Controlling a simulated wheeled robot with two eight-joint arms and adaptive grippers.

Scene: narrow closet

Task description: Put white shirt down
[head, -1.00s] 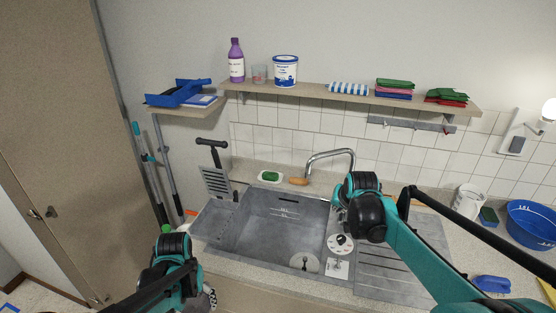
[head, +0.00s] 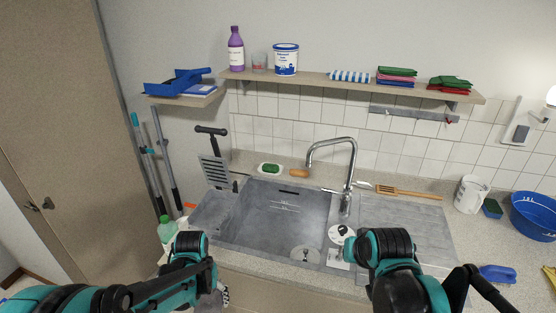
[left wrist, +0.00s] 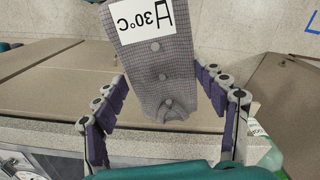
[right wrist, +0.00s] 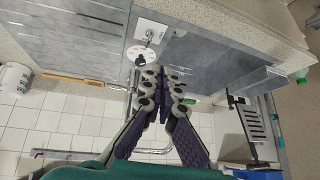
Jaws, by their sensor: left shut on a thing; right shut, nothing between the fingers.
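A folded shirt (left wrist: 158,65) shows in the left wrist view as finely checked greyish cloth with a row of buttons and a white "A 30°C" label. It lies between the fingers of my left gripper (left wrist: 160,88), which is shut on it. In the head view my left gripper (head: 218,298) is low in front of the sink, mostly behind my own arm, and the shirt barely shows. My right gripper (right wrist: 165,85) is shut and empty in the right wrist view. Its fingers are hidden in the head view.
The grey sink (head: 275,222) with its tap (head: 347,175) is set in the counter (head: 500,240). A green bottle (head: 167,228) stands left of it. A blue basin (head: 533,215), white container (head: 470,193) and blue brush (head: 497,273) are on the right. A shelf (head: 310,83) holds folded cloths.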

